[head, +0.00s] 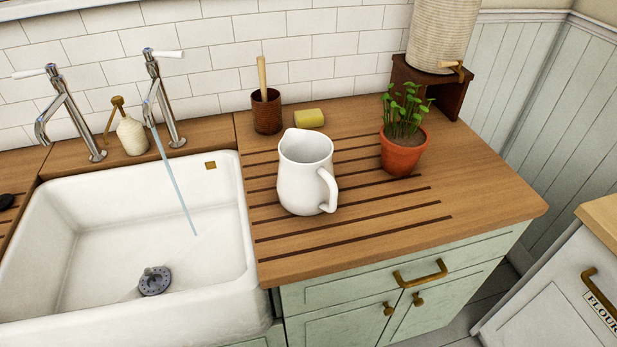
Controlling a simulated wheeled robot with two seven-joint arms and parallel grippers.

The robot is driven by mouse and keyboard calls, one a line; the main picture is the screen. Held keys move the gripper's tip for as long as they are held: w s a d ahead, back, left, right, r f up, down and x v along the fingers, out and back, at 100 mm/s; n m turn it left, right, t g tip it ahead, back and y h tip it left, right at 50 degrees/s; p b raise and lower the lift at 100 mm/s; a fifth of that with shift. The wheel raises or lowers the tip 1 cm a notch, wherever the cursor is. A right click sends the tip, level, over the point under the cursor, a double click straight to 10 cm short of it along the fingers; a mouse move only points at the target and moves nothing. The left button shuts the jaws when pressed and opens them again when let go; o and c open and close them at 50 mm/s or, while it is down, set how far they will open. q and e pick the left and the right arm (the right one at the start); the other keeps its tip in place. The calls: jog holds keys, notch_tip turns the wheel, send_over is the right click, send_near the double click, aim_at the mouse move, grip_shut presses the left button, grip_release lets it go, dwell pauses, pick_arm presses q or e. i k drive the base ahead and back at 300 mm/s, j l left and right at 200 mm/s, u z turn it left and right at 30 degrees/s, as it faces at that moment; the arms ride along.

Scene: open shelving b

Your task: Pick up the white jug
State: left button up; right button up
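The white jug (301,177) stands upright on the grooved wooden counter (476,207), just right of the sink. Its spout is at the upper left of its rim and its handle faces right and toward the front. Nothing touches the jug. Neither of my grippers shows in the head view.
The white sink (102,220) is at left, with water running from a tap (164,98). Behind the jug are a brown cup (267,113) with a wooden handle and a yellow sponge (309,118). A potted plant (402,152) stands to the right. The counter's front right is clear.

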aim_at(307, 185)
jog(key=k+j, duration=0.1)
jog(key=j, duration=0.35)
jog(key=j+z, duration=0.1)
jog(key=j, duration=0.35)
jog(key=k+j, duration=0.2)
jog(key=j, duration=0.25)
jog(key=k+j+z, duration=0.15)
jog(key=j, duration=0.75)
jog(key=k+j+z, duration=0.1)
jog(key=j, duration=0.35)
jog(key=k, duration=0.1)
